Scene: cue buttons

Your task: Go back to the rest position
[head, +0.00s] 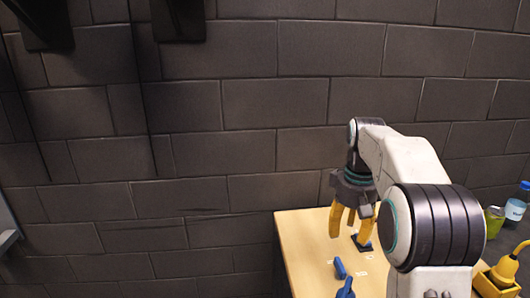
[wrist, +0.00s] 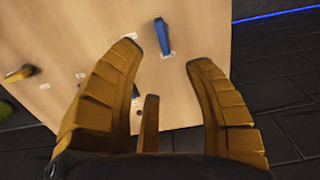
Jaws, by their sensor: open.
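My gripper (head: 350,219) hangs over the wooden table (head: 307,246) with its yellow fingers pointing down. It is open and empty. In the wrist view, my gripper (wrist: 165,60) has its fingers spread apart, with the table (wrist: 75,30) beyond them. A blue object (wrist: 162,37) lies on the table between the fingertips in that view, apart from them. In the head view, a blue object (head: 340,268) lies in front of the gripper, and a dark blue piece (head: 362,243) shows just behind the fingers.
A green can (head: 494,221) and a blue bottle (head: 516,203) stand at the right. A yellow object (head: 506,268) sits at the lower right. Small white labels lie on the table. A dark block wall (head: 200,150) stands behind. A yellow piece (wrist: 20,73) is at left in the wrist view.

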